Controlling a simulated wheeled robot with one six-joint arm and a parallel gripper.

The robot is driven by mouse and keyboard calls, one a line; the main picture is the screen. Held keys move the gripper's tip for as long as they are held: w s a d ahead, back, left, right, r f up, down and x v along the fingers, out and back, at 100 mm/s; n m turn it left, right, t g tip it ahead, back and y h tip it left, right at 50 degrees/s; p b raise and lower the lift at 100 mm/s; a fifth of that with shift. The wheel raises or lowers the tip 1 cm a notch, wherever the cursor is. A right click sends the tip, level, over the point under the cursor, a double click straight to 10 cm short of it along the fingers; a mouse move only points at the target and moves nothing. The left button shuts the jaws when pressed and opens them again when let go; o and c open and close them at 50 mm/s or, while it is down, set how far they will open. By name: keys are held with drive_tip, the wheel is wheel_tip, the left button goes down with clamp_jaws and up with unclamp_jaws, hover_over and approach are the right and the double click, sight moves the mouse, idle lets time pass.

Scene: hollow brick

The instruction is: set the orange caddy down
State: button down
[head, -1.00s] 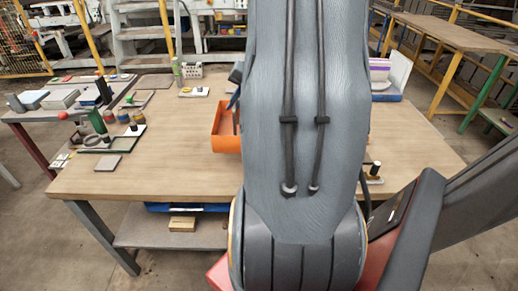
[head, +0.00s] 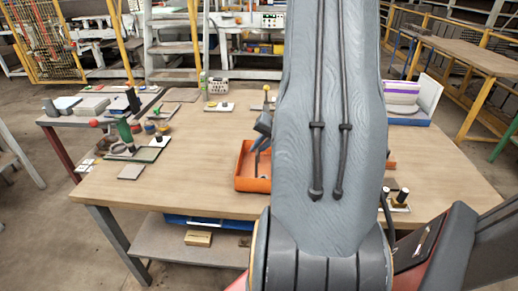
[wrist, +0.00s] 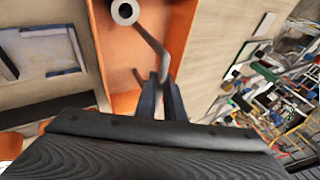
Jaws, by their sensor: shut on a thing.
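The orange caddy (head: 252,184) shows left of my arm in the head view, over the near half of the wooden table (head: 170,190). A sliver of orange also shows right of the arm. My arm hides the caddy's middle. It looks close to level, but I cannot tell whether its base touches the table. In the wrist view the caddy (wrist: 180,28) lies below my gripper (wrist: 160,88), whose fingers are shut on its grey bent handle (wrist: 148,42). In the head view a dark part of my gripper (head: 264,124) shows above the caddy.
Clear tabletop lies left of the caddy. A green-handled tool on a board (head: 130,145) is at the table's left. A small board with dark posts (head: 398,200) stands right of my arm, and a white-and-purple box (head: 403,95) is at the back right.

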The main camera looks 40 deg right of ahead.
drive_tip(key=shift+f, duration=0.3)
drive_tip(key=c, duration=1.9)
unclamp_jaws()
drive_tip(key=shift+o, duration=0.2)
drive_tip(key=shift+s+r, duration=0.1)
drive_tip(key=shift+r, duration=0.1)
drive_tip(key=b+v, duration=0.2)
drive_tip(key=v, duration=0.9)
drive_tip(key=shift+r, duration=0.25)
